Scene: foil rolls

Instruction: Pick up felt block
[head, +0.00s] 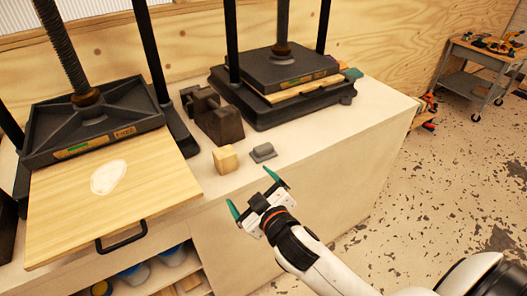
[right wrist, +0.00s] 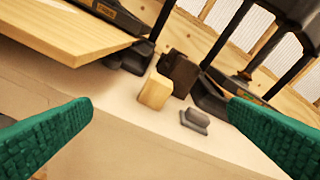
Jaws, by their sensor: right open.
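A small grey block with a raised grip, which looks like the felt block (head: 263,152), lies on the pale bench top near its front edge. It also shows in the right wrist view (right wrist: 195,120), right of centre between my fingers. My right gripper (head: 254,190) is open and empty, with green fingers. It is in front of the grey block, apart from it. In the right wrist view the two fingers (right wrist: 160,106) stand wide apart with nothing between their tips. My left gripper is not in view.
A pale wooden block (head: 225,159) stands just left of the grey block. Dark blocks (head: 218,122) sit behind it. Two dark presses flank them, the left one with a wooden board (head: 150,170) jutting forward. The bench front right of the blocks is clear.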

